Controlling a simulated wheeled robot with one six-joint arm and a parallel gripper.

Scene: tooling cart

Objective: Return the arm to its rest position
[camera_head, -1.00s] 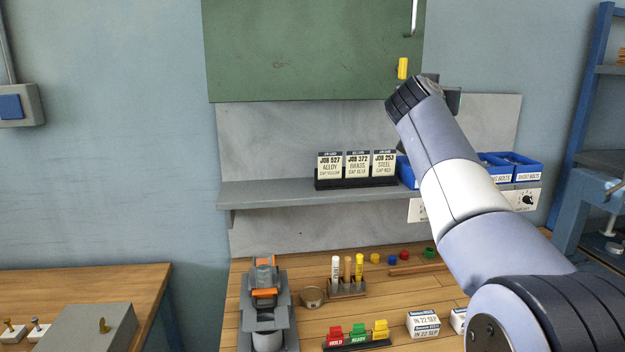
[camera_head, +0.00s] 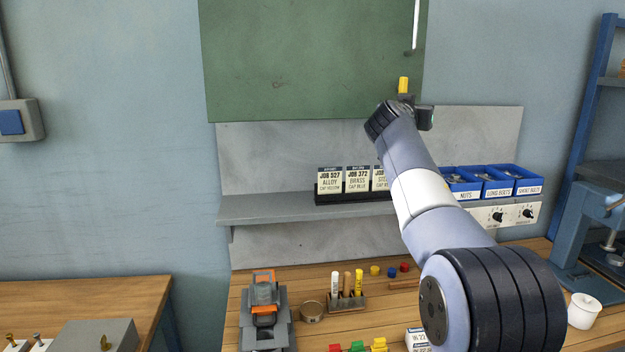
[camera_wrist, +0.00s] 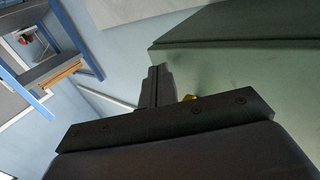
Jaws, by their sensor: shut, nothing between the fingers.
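My gripper (camera_head: 424,117) is at the end of my raised arm, in front of the lower right part of the green panel. In the head view its fingers are mostly hidden behind my wrist. In the wrist view the fingers (camera_wrist: 157,84) are together with nothing between them, and the green panel (camera_wrist: 230,30) is close behind. A small yellow piece (camera_head: 404,85) shows on the panel just above the gripper. Part of it also shows beside the fingers in the wrist view (camera_wrist: 188,98).
A grey shelf (camera_head: 275,206) holds job cards (camera_head: 344,183) and blue bolt bins (camera_head: 490,184). Below, the wooden bench carries an orange-and-grey device (camera_head: 264,303), a tube rack (camera_head: 346,300) and a white pot (camera_head: 583,310). A blue frame (camera_head: 585,130) stands at right.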

